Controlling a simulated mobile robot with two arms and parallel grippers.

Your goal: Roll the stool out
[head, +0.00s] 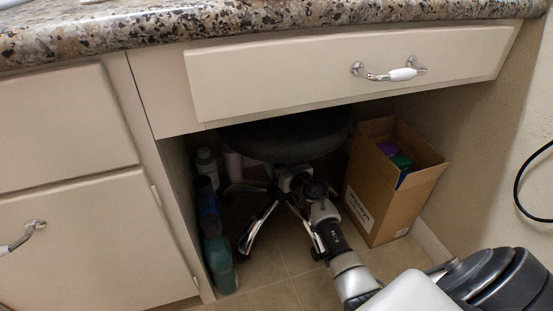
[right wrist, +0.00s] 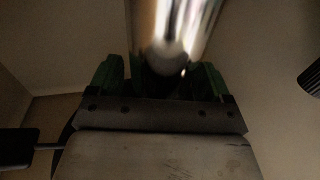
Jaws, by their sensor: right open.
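The stool (head: 290,138) is in the knee space under the counter drawer. Its round black seat is just below the drawer, and shiny metal legs (head: 257,230) stand on the tile floor. My right arm reaches in from the lower right, and my right gripper (head: 291,180) is under the seat. In the right wrist view, the right gripper's dark green fingers (right wrist: 158,80) are open on either side of the stool's chrome column (right wrist: 176,28). I cannot tell whether they touch it. My arm and gripper hide part of the stool's base. My left gripper is not in view.
A cardboard box (head: 367,193) with colored items stands right of the stool. Several bottles (head: 217,253) line the left side of the knee space. Cabinet fronts (head: 75,220) are at left, a wall at right. Tile floor (head: 268,285) is bare in front between bottles and my arm.

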